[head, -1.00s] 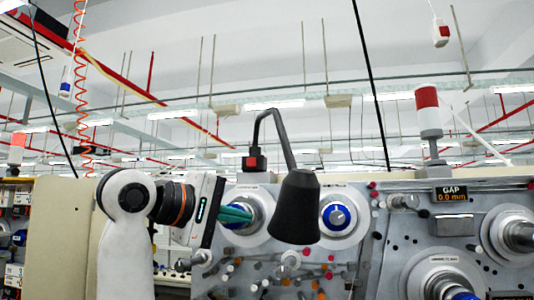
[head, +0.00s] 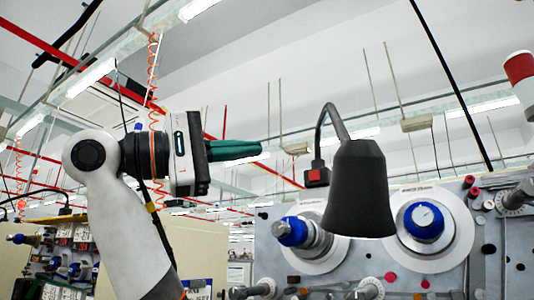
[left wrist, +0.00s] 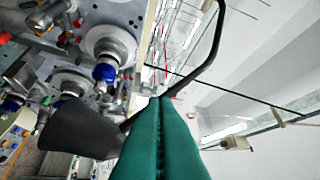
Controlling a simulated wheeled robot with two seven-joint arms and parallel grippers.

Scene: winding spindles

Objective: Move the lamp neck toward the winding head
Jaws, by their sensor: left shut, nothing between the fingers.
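The lamp has a black bent neck (head: 325,115) and a dark cone-shaped shade (head: 357,190) that hangs in front of the machine panel. Its neck rises from a small black base with a red part (head: 317,174). My left gripper (head: 258,149) is shut and empty, with green fingers pointing right, to the left of the neck and apart from it. In the left wrist view the green fingers (left wrist: 160,140) lie together, and the neck (left wrist: 205,62) and shade (left wrist: 80,130) show beyond them. The winding head cannot be singled out with certainty. My right gripper is not in view.
The grey panel carries two spindles with blue centres, a left one (head: 292,231) and a right one (head: 424,221). Several small knobs line its lower part. A red and white signal light (head: 522,80) stands at the right.

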